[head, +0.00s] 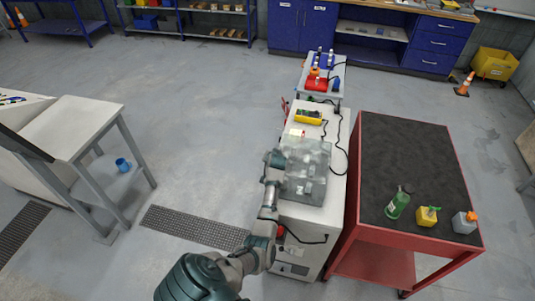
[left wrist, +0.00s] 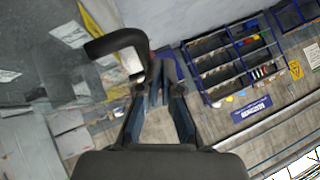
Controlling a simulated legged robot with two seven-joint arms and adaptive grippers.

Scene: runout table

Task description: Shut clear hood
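The clear hood (head: 308,170) is a see-through box-like cover on the white runout table (head: 318,215). I cannot tell from the head view how far it stands open. My left gripper (head: 274,160) is at the hood's left edge. In the left wrist view, a clear panel with white labels, part of the hood (left wrist: 62,60), fills the upper left. A black bent handle (left wrist: 115,42) reaches from it to just by the fingertips. My left gripper (left wrist: 160,98) shows two fingers apart with a gap between them. Whether they touch the handle is unclear. My right gripper is out of view.
A red cart (head: 410,165) with a dark top stands close on the right, holding a green bottle (head: 398,203), a yellow container (head: 428,215) and a grey one (head: 464,222). A yellow tray (head: 309,117) lies beyond the hood.

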